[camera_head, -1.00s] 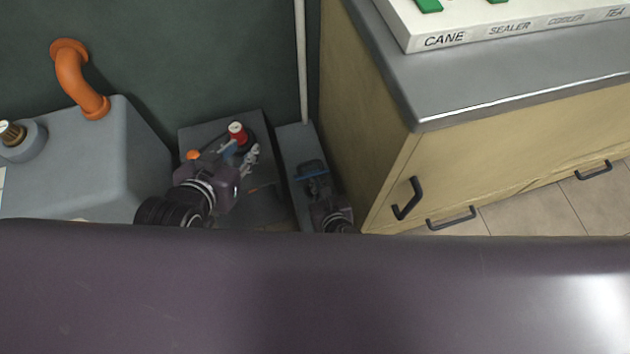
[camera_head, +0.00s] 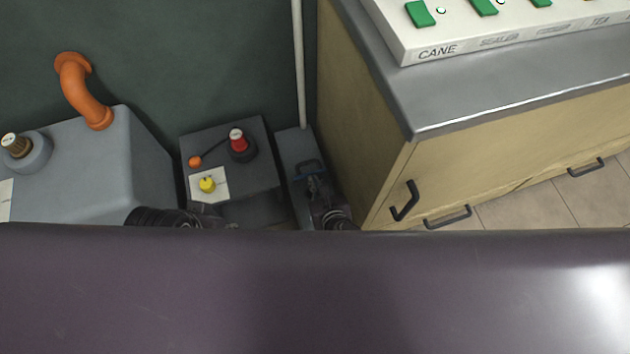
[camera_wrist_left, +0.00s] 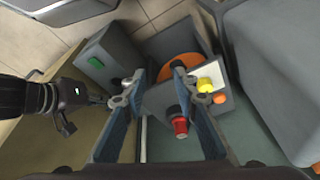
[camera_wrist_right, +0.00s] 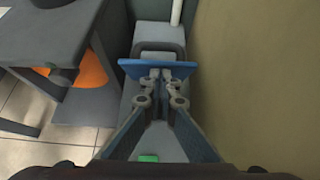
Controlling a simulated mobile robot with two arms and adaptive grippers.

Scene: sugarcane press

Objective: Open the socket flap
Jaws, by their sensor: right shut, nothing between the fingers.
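A blue flap-like plate (camera_wrist_right: 128,68) crosses the top of a narrow grey box (camera_wrist_right: 152,35) in the right wrist view, with a dark loop handle (camera_wrist_right: 160,46) just behind it. In the head view the box (camera_head: 297,147) stands between the control unit and the cabinet. My right gripper (camera_wrist_right: 160,73) is shut, its fingertips at the blue plate's near side with nothing between them. They seem to touch it; I cannot tell how far it is tilted. My left gripper (camera_wrist_left: 155,82) is open and empty, above the control unit; the head view hides its fingers.
The control unit (camera_head: 262,182) carries a red knob (camera_head: 238,140), a yellow knob (camera_head: 207,184) and an orange button (camera_head: 195,161). A wooden cabinet (camera_head: 470,170) closes in the right side. A large grey machine (camera_head: 150,160) stands left. A pale pipe (camera_head: 298,60) rises behind the box.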

